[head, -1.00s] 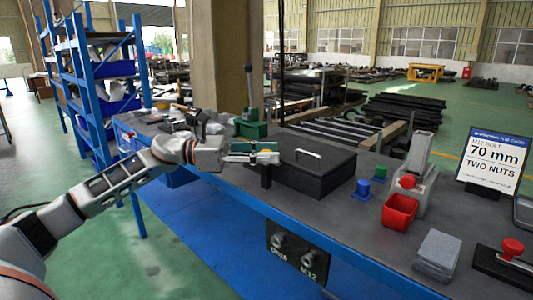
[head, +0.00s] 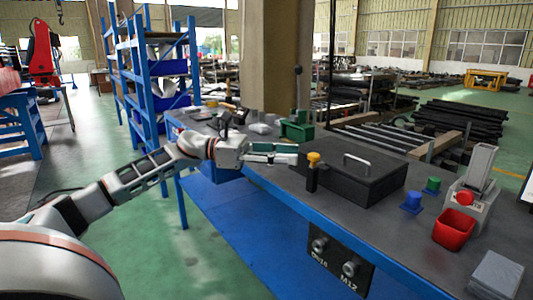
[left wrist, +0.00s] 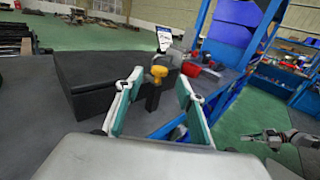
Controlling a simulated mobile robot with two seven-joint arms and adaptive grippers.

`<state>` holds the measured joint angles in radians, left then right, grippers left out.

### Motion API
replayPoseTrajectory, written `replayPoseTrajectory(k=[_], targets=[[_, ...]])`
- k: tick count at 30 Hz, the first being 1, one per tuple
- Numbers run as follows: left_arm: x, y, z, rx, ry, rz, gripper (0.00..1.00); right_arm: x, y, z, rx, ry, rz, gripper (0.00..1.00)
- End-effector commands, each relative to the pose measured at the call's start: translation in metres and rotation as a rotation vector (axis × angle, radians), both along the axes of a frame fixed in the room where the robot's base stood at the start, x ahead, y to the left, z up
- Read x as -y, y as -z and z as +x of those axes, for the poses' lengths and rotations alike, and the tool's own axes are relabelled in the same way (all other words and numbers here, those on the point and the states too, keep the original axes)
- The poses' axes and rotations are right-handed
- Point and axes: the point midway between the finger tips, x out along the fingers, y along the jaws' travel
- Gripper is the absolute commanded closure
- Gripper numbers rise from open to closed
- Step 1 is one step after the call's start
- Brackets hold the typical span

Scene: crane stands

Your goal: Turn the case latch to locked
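The case (head: 350,180) is a black box with a grey handle on its lid, standing on the grey bench. A yellow knob (head: 314,158) on a black post (head: 311,180) sits at its near left side; I take this as the latch. My left gripper (head: 294,153) is open and empty, just left of the knob. In the left wrist view the knob (left wrist: 159,71) shows between the open fingers (left wrist: 155,105), beyond their tips, with the case (left wrist: 95,80) to its left. A grey gripper, probably my right one (left wrist: 265,136), shows small at the right edge there.
On the bench (head: 440,225), blue and green pieces (head: 412,201), a red bin (head: 454,229) and a grey stand (head: 478,180) lie right of the case. A green block (head: 296,130) stands behind my left gripper. Clear bench top lies in front of the case.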

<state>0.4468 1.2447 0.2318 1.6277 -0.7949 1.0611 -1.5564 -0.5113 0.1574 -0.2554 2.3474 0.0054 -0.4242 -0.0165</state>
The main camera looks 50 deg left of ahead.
Motion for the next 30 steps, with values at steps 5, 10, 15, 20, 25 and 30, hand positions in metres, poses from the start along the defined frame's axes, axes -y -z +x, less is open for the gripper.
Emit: replayPoseTrajectory(k=[5,10,15,20,25,30], targets=[[-0.017,0.002,-0.014,-0.003,-0.002,0.000,0.62,0.000,0.000,0.000,0.000,0.000,0.000,1.00],[-0.031,0.001,-0.026,-0.002,-0.001,-0.001,0.62,0.000,0.000,0.000,0.000,0.000,0.000,1.00],[-0.038,0.000,-0.032,0.001,-0.001,0.001,0.62,0.000,0.000,0.000,0.000,0.000,0.000,1.00],[-0.039,0.000,-0.033,0.000,-0.001,0.001,0.62,0.000,0.000,0.000,0.000,0.000,0.000,1.00],[-0.039,0.000,-0.033,0.001,-0.001,0.001,0.62,0.000,0.000,0.000,0.000,0.000,0.000,1.00],[-0.039,0.000,-0.033,0.001,-0.001,0.001,0.62,0.000,0.000,0.000,0.000,-0.001,-0.001,1.00]])
